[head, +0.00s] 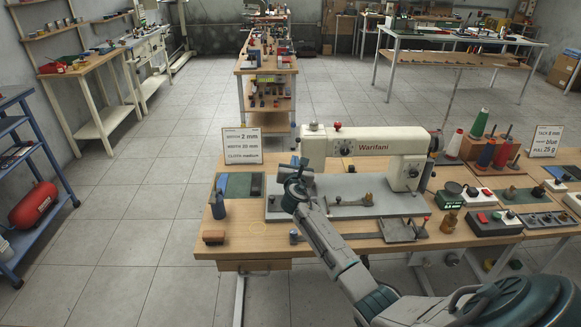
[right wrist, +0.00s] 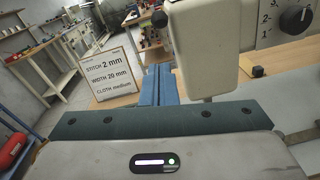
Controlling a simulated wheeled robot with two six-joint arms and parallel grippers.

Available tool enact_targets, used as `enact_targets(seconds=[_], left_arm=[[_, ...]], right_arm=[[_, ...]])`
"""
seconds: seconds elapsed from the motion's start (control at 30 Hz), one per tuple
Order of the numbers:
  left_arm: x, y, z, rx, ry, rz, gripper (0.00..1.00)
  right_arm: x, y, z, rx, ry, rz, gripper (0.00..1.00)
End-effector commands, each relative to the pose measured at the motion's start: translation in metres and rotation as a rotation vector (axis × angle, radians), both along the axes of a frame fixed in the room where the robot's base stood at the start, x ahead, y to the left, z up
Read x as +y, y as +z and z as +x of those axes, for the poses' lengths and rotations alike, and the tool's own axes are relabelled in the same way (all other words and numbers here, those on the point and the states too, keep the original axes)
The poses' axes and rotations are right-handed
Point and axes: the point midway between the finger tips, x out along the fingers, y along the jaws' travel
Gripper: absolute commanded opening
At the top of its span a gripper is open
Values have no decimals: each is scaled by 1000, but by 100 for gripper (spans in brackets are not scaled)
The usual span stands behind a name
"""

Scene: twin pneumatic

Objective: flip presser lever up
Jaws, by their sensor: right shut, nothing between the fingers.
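The white sewing machine (head: 365,146) stands on a grey bed plate (head: 390,200) on the wooden bench. My right gripper (head: 299,163) is at the left end of its head, covering the needle area. In the right wrist view its blue fingers (right wrist: 156,85) are together and empty, close to the left of the white machine head (right wrist: 205,50). I cannot tell whether they touch it. I cannot make out the presser lever in either view; the gripper or the machine head may hide it. My left gripper is not in view.
Thread spools (head: 480,123) and small boxes (head: 487,222) crowd the right.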

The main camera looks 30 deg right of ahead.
Motion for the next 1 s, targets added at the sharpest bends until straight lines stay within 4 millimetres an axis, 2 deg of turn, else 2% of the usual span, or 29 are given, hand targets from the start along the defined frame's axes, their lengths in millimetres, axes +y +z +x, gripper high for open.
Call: enact_targets(seconds=[0.03,0.13,0.23,0.5,0.8,1.0], left_arm=[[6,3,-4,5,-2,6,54],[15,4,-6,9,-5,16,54],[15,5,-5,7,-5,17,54],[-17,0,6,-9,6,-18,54],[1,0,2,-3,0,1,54],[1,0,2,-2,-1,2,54]], right_arm=[[4,9,-5,-6,1,1,0],[11,18,-14,-5,2,0,0],[18,28,-25,-5,2,0,0],[37,51,-51,-5,1,1,0],[42,59,-58,-3,1,0,0],[42,59,-58,-3,1,0,0]])
